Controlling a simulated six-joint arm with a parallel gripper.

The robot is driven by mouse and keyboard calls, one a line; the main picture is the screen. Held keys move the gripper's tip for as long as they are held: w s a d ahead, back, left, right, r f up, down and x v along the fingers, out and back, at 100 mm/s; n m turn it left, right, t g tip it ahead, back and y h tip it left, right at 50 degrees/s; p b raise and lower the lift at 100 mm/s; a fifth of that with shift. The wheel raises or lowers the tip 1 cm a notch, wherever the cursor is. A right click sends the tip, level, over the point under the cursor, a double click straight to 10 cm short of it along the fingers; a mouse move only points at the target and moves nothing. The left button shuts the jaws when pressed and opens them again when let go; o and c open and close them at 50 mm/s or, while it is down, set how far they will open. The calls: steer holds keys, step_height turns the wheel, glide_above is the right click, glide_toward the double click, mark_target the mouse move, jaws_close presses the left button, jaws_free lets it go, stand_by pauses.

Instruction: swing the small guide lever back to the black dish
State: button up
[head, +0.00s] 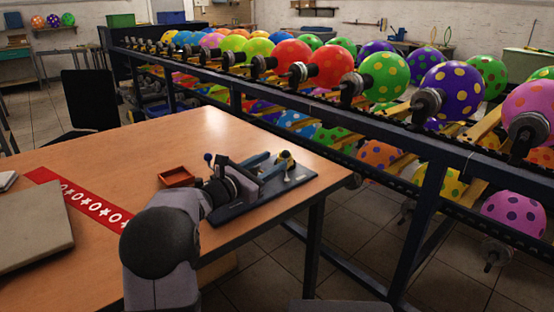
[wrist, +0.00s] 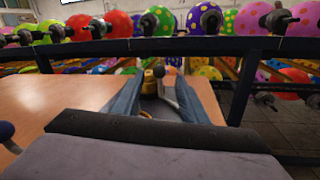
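My gripper (head: 276,164) reaches over the dark baseplate (head: 242,207) of a small printing device on the wooden table. In the wrist view, my gripper's (wrist: 160,76) two blue-grey fingers stand apart. A small brass-coloured part with a dark top (wrist: 149,82), seemingly on the guide lever, shows between them; I cannot tell whether either finger touches it. It also shows in the head view as a yellowish part (head: 285,157) at the fingertips. The lever's arm and the black dish cannot be made out clearly, partly hidden by my wrist and fingers.
A blue ball knob (head: 208,157) stands left of my wrist, beside an orange tray (head: 176,177). A red strip with white shapes (head: 85,200) and a grey flat box (head: 32,225) lie at left. A dark rack (head: 432,180) of patterned balloons stands beyond the table.

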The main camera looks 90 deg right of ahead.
steer(key=shift+v, duration=1.35)
